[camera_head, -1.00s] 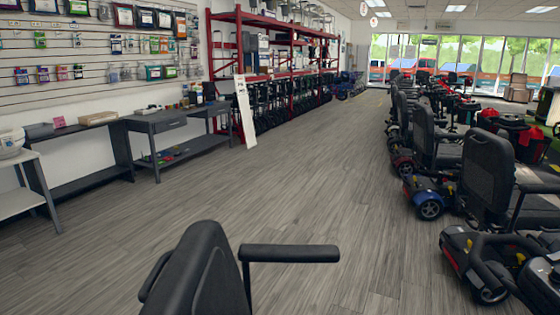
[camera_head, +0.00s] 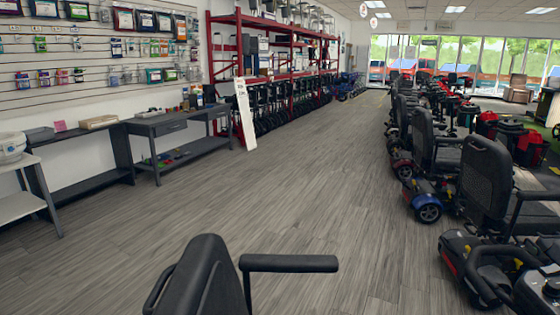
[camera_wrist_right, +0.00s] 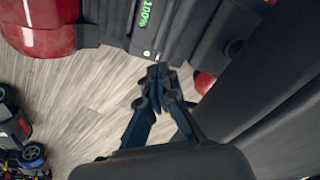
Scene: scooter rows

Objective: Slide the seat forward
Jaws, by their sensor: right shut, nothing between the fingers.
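The black seat (camera_head: 205,275) shows at the bottom of the head view, with its backrest top and one armrest (camera_head: 290,263) visible. Its base is out of that frame. My right gripper (camera_wrist_right: 158,75) shows in the right wrist view, shut and empty. Its tips are at the edge of a dark grey body part with a green "100%" display (camera_wrist_right: 145,14); I cannot tell whether they touch it. A large dark surface (camera_wrist_right: 275,85) fills the right of this view and may be part of the seat. My left gripper is not in view.
Red scooter bodywork (camera_wrist_right: 40,30) lies at the upper left of the wrist view. A row of scooters (camera_head: 485,185) stands along the right of the head view. Grey workbenches (camera_head: 175,128) and a red rack (camera_head: 270,55) line the left. The wooden floor between is clear.

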